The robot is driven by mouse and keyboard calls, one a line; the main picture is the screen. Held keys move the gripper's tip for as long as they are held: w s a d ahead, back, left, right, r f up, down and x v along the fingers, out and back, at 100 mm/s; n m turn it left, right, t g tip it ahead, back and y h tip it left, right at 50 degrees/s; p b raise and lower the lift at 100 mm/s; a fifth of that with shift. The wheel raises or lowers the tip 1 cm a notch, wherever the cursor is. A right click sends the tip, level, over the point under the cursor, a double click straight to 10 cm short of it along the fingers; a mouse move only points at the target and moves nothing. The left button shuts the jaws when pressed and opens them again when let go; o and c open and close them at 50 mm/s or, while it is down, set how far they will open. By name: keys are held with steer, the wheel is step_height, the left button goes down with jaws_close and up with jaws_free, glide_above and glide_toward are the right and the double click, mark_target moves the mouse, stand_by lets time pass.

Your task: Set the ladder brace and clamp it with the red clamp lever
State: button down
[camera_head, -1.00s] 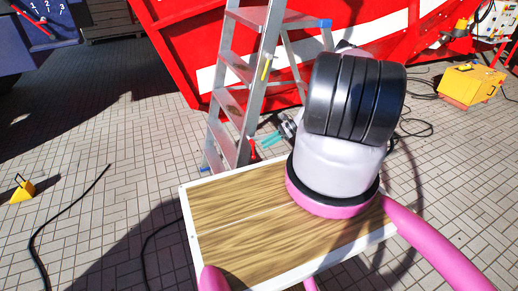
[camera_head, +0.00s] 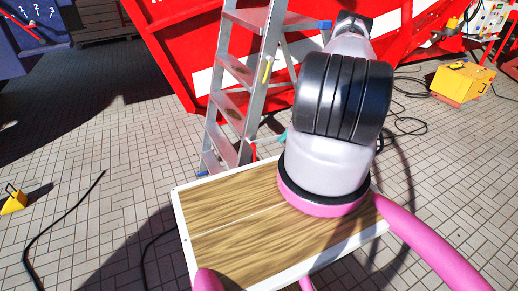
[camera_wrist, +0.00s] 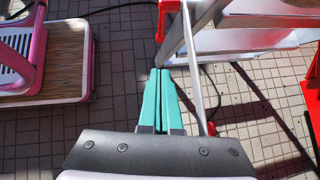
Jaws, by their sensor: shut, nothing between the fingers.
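The silver stepladder (camera_head: 247,75) stands on the paving left of my arm in the head view. A red clamp lever (camera_head: 253,151) sits low on its near rail, and a yellow lever (camera_head: 267,70) sits higher up. In the wrist view the red lever (camera_wrist: 162,20) shows at the top, just beyond my fingertips. My teal gripper (camera_wrist: 160,72) is shut and empty, its tips close to the ladder rail (camera_wrist: 185,32); I cannot tell if they touch. A thin silver bar (camera_wrist: 195,70) runs beside the right finger; I cannot tell whether it is the brace. My arm mostly hides the gripper in the head view.
A red container (camera_head: 180,50) stands behind the ladder. A yellow box (camera_head: 462,80) with black cables lies at the right, and a small yellow object (camera_head: 13,202) at the left. A black cable (camera_head: 62,220) lies on otherwise open paving at the left.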

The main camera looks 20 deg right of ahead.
steer(key=a+r+x, duration=0.1)
steer(key=x, duration=1.1)
steer(key=shift+a, duration=0.45)
steer(key=shift+r, duration=0.1)
steer(key=shift+a+f, duration=0.25)
steer(key=shift+a, duration=0.2)
steer(key=shift+a+f, duration=0.3)
steer(key=shift+a, duration=0.2)
